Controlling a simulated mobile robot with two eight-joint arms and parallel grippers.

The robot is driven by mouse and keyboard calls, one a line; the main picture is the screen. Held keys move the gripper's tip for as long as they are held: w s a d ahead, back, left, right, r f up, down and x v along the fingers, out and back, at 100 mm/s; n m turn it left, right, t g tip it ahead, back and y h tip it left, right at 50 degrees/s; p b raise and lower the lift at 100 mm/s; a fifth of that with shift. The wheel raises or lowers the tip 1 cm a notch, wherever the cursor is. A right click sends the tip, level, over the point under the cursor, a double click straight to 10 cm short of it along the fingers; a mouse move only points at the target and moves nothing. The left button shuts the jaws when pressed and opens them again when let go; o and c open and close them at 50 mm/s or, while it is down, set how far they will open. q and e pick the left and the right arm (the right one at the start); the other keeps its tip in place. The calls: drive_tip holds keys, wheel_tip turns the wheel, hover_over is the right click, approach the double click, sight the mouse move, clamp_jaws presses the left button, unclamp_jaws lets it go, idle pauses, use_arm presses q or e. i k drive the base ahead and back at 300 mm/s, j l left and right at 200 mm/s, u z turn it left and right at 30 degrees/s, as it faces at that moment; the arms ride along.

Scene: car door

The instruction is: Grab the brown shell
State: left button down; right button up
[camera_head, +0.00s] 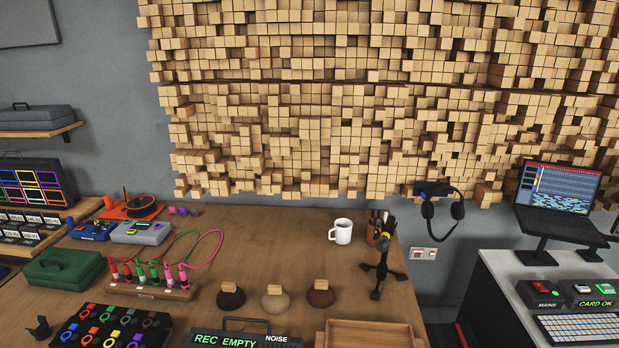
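Three rounded, shell-like pieces, each with a light wooden block on top, stand in a row on the wooden table. The middle one (275,303) is greyish brown, and the left one (231,300) is very dark brown. They stand apart from one another, and nothing covers them. Neither of my grippers can be made out in the head view.
A wooden tray (368,326) and a "REC EMPTY" sign (228,340) stand in front. A black stand (381,266) and white mug (341,231) are behind to the right. A rack of coloured plugs (150,289) is left. The wooden table (265,245) is clear behind the shells.

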sight(320, 295)
drive_tip(key=i+u, duration=0.25)
drive_tip(key=u, duration=0.15)
drive_tip(key=i+l+u, duration=0.1)
drive_tip(key=i+u, duration=0.15)
drive_tip(key=u, duration=0.15)
drive_tip(key=i+l+u, duration=0.15)
drive_tip(key=u, duration=0.25)
drive_tip(key=i+l, duration=0.05)
drive_tip(key=i, duration=0.05)
